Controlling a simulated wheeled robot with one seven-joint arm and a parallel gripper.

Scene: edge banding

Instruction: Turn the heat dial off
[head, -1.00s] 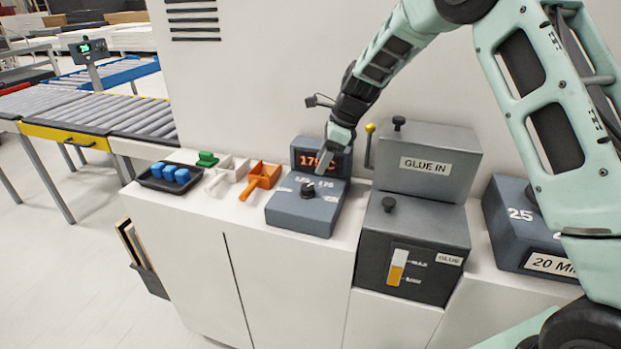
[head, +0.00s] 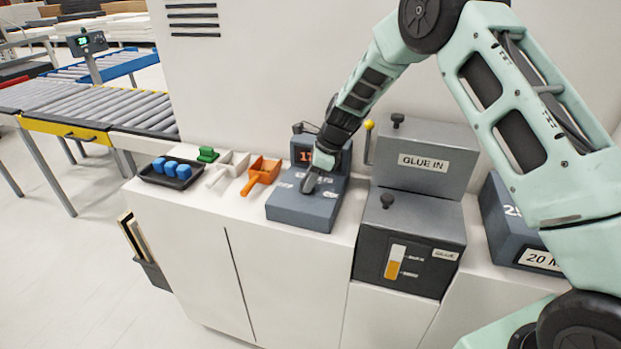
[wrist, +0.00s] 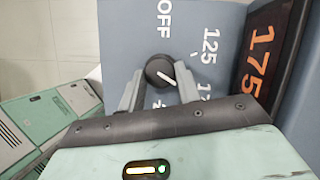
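The heat dial (wrist: 161,72) is a round black knob with a white pointer line on a blue-grey control box (head: 303,211). In the wrist view its pointer is angled toward the lower right, away from the OFF mark (wrist: 163,18) and toward the numbers beside 125. My gripper (wrist: 160,92) is at the dial, one finger on each side of it. Gaps show between the fingers and the knob, so it looks open around it. In the head view my gripper (head: 310,181) covers the dial. An orange display (wrist: 262,52) reads 175.
Left of the box are an orange scoop (head: 262,174), a white scoop (head: 229,168), a green block (head: 207,154) and a black tray (head: 150,177) with blue blocks. The GLUE IN box (head: 425,165) with a yellow-knobbed lever (head: 368,142) stands close on the right.

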